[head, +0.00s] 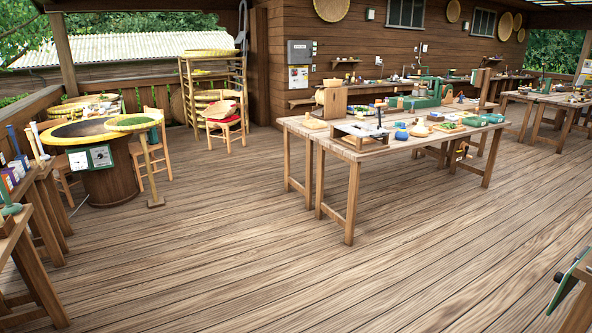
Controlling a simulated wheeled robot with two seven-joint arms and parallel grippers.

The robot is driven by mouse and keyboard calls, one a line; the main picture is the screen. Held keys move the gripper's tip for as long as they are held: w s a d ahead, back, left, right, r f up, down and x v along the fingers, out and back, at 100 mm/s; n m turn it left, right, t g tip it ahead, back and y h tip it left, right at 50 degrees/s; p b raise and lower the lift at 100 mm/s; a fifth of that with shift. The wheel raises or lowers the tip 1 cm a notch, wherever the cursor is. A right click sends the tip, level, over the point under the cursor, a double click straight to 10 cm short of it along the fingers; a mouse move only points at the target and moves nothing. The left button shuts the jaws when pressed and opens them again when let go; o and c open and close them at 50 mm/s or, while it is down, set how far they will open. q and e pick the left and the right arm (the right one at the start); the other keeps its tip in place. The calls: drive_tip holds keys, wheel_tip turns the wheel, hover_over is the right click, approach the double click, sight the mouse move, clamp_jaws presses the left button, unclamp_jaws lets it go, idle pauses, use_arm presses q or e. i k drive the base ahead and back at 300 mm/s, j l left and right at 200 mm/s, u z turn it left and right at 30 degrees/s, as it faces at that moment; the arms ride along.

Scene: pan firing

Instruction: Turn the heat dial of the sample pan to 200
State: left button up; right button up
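A large round pan (86,131) with a dark inside and a yellow rim sits on a dark round wooden base at the left. A panel with green and white faces (91,158) is on the front of that base. Its markings are too small to read, and I cannot make out a heat dial or its setting. I cannot tell whether this is the sample pan. Neither of my grippers is in view.
A wooden worktable (345,150) with tools and small dishes stands right of centre. A stand with a round top (134,123) and chairs are beside the pan. A bench (28,205) lines the left edge. A green-edged board (571,277) shows at lower right. The foreground floor is clear.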

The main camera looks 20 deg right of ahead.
sight(557, 276)
drive_tip(key=i, duration=0.95)
drive_tip(key=i+j+z, duration=0.15)
drive_tip(key=i, duration=0.8)
drive_tip(key=z, duration=0.45)
drive_tip(key=i+z, duration=0.1)
drive_tip(key=z, duration=0.35)
drive_tip(key=j+z, duration=0.1)
drive_tip(key=z, duration=0.4)
drive_tip(key=i+z, duration=0.1)
drive_tip(key=z, duration=1.4)
